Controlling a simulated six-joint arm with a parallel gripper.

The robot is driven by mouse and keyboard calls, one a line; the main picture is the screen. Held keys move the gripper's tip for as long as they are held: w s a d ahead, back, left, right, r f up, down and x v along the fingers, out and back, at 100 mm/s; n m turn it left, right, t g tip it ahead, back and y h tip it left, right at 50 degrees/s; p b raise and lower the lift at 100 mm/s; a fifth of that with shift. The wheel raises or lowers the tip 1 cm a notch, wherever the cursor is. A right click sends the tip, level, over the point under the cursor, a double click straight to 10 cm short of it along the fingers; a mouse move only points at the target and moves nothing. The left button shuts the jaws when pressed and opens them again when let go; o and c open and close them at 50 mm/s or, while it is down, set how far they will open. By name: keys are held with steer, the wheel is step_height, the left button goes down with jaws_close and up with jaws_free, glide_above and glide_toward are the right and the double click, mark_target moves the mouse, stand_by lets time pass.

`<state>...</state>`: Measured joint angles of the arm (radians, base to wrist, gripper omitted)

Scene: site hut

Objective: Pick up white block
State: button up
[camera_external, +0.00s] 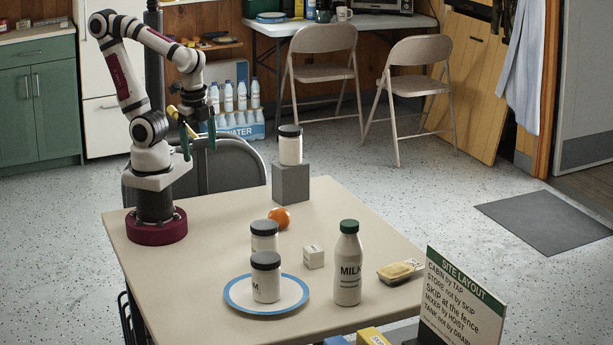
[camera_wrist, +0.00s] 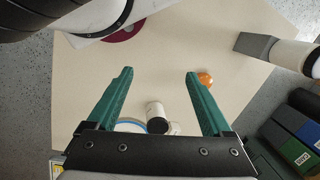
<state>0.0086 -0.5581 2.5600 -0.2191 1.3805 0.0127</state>
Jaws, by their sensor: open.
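The white block (camera_external: 314,257) sits on the table, right of the jars and left of the milk bottle in the external view. Dark marks show on it. In the wrist view a small pale shape beside the jar is partly hidden behind my gripper; I cannot tell if it is the block. My gripper (camera_external: 198,141) is open and empty, high above the table's far left part. Its green fingers stand well apart in the wrist view (camera_wrist: 159,74).
Jars (camera_external: 265,236) stand near and on a blue-rimmed plate (camera_external: 241,297). A milk bottle (camera_external: 347,270), butter dish (camera_external: 400,271) and orange (camera_external: 279,217) are near the block. A jar (camera_external: 290,147) tops a grey block (camera_external: 291,184). The table's left part (camera_external: 205,262) is clear.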

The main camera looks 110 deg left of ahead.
steer(key=w+d+f+n+g+h, duration=0.3)
steer(key=d+n+h, duration=0.15)
steer(key=n, duration=0.25)
steer(key=n+t+h, duration=0.7)
steer(key=n+t, duration=0.5)
steer(key=n, duration=1.3)
glide_toward(314, 255)
steer(key=f, duration=0.1)
steer(key=w+f, duration=0.1)
steer(key=f, duration=0.1)
steer(key=shift+w+d+f+t, duration=0.15)
steer(key=shift+w+d+t, duration=0.05)
steer(key=shift+d+t, duration=0.1)
steer(key=x, duration=0.6)
steer(key=shift+d, duration=0.15)
jaws_close()
